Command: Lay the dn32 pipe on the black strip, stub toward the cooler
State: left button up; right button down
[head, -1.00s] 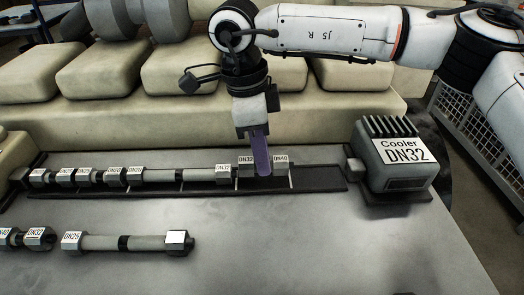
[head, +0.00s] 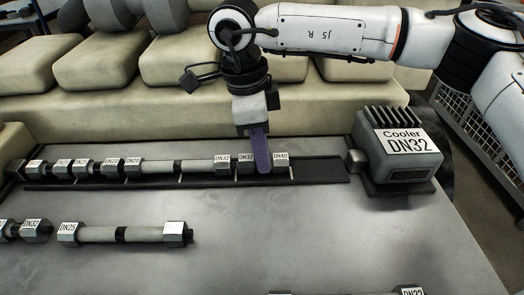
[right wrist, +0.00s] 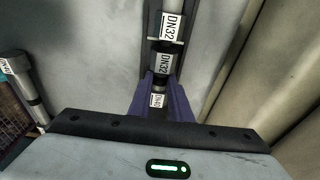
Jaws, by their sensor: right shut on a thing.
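My right gripper (head: 262,168) has purple fingers and is shut on a short fitting with DN32 and DN40 labels (head: 281,158). The fitting is in line with the row on the black strip (head: 318,171), its DN40 end toward the cooler. It also shows between the fingers in the right wrist view (right wrist: 161,66). The grey cooler (head: 398,150), marked DN32, stands past the strip's right end, a gap between it and the fitting. A part labelled DN32 (head: 412,292) is cut off at the bottom edge; I cannot tell its whole shape. My left gripper is not in view.
Several labelled pipes and fittings line the strip to the left, ending in a DN32 nut (head: 223,160) beside the held fitting. A DN25 pipe (head: 98,235) lies on the grey table in front. Pale padded blocks (head: 200,116) rise behind. The table's front right is mostly clear.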

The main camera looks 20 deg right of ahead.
jog(key=c, duration=1.6)
grip_release()
jog(key=shift+o, duration=0.2)
notch_tip(320, 180, up, 10)
jog(key=a, duration=0.1)
jog(key=shift+w+a, duration=0.2)
jog(key=shift+a, duration=0.05)
